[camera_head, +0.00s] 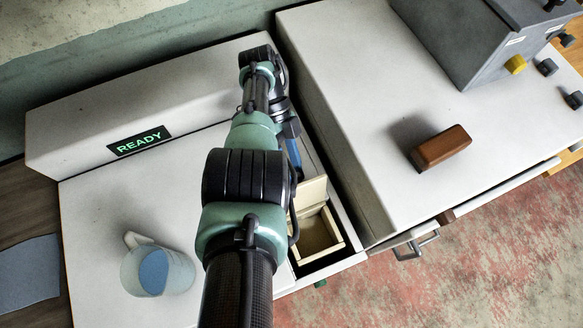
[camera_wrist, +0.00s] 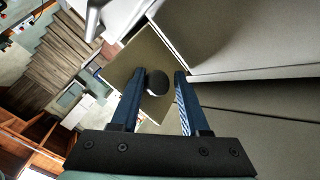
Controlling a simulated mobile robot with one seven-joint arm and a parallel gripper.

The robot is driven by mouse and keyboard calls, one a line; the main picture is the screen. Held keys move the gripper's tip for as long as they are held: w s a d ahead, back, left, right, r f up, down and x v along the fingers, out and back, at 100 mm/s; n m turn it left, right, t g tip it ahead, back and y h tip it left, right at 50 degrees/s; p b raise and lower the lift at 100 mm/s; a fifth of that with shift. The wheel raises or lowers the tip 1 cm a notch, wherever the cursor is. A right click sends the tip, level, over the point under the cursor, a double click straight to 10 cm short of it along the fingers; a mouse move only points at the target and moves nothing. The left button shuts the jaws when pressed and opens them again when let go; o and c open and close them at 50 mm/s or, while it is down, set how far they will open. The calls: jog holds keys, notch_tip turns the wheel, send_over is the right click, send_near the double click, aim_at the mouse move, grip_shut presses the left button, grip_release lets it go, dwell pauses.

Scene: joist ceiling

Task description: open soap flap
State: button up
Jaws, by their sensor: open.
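A small cream compartment (camera_head: 334,222) sits in a recess of the white machine and shows an open-topped inside. A pale panel (camera_head: 311,192), which looks like the soap flap, stands at its back edge, partly hidden by my arm. My gripper (camera_head: 294,150) is just behind that panel, mostly hidden by my arm. In the wrist view my gripper (camera_wrist: 159,72) is open, with a blue finger on each side of a dark round knob (camera_wrist: 158,83). The knob is in front of a tan square panel (camera_wrist: 136,58). I cannot tell whether either finger touches it.
The machine's lit READY display (camera_head: 139,141) is at left. A measuring jug (camera_head: 177,271) stands on the white top. A higher white counter (camera_head: 330,60) borders the recess at right and carries a brown block (camera_head: 441,147) and a grey box (camera_head: 470,40).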

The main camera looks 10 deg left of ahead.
notch_tip(320, 180, up, 10)
jog(key=p, duration=0.9)
